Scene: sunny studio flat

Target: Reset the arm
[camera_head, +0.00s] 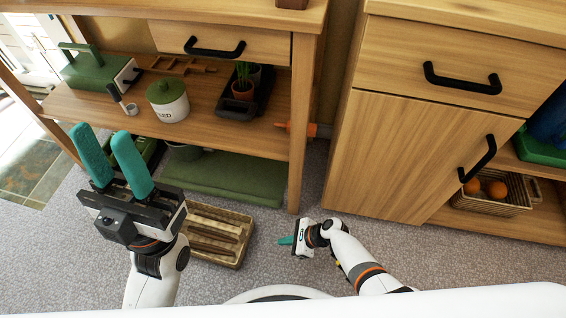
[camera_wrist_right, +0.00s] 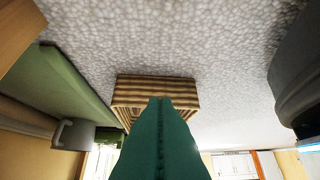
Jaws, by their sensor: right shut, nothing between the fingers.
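My left gripper (camera_head: 114,160) is raised at the left in the head view, its two teal fingers apart and nothing between them. My right gripper (camera_head: 286,241) is low over the grey floor, in front of the gap between the two wooden units. Its teal fingers are together and hold nothing. In the right wrist view the closed teal fingers (camera_wrist_right: 160,145) point toward a striped wooden crate, apart from it as far as I can tell. The right arm reaches in from the lower right.
A wooden crate (camera_head: 247,218) with slats inside stands on the floor between my grippers; it also shows in the right wrist view (camera_wrist_right: 155,88). A shelf unit (camera_head: 222,128) with a green folded mat (camera_head: 225,178) stands behind. A cabinet (camera_head: 405,150) stands right. Grey floor around the right gripper is clear.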

